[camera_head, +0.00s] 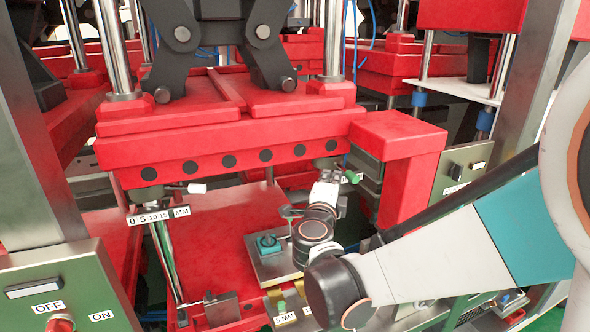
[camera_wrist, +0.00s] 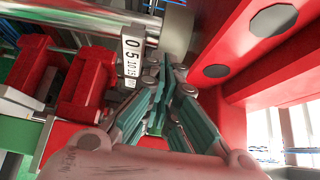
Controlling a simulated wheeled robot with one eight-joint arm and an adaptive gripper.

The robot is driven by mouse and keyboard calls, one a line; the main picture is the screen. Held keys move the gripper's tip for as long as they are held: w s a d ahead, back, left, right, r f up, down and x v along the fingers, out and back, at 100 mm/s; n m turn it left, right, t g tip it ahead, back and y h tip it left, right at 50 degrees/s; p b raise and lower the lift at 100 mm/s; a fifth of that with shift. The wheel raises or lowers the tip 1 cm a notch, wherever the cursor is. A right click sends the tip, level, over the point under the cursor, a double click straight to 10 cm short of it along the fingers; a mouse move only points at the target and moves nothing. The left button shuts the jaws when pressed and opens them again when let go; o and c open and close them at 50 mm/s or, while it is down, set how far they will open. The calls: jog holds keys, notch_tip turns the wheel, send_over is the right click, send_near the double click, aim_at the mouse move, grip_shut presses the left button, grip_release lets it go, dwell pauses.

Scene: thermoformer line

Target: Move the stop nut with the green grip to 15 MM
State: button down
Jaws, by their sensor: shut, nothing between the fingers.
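The green grip (camera_head: 352,177) of the stop nut shows at the right under the red press beam in the head view, just right of my gripper (camera_head: 327,186). The nut's body is mostly hidden behind my gripper there. In the wrist view my gripper (camera_wrist: 172,72) is shut and empty, its teal fingers pointing at a white scale plate (camera_wrist: 132,58) marked 0, 5, 10, 15. A pale grey cylinder (camera_wrist: 177,28) stands just beyond the fingertips. I cannot make out the green grip in that view, nor which mark the nut stands at.
A second stop with a white grip (camera_head: 197,188) and its own scale plate (camera_head: 158,216) is at the left. The red beam (camera_head: 230,150) hangs close above my gripper, and a red block (camera_head: 400,150) stands to its right.

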jog(key=shift+s+d, duration=0.1)
jog(key=shift+d, duration=1.1)
jog(key=shift+s+d, duration=0.1)
jog(key=shift+d, duration=0.1)
jog(key=shift+a, duration=0.1)
dwell(0.3)
jog(key=shift+w+a+b, duration=0.35)
jog(key=shift+w+a, duration=0.05)
jog(key=shift+w, duration=0.05)
jog(key=s+a, duration=0.4)
jog(key=a, duration=0.1)
jog(key=shift+s, duration=0.35)
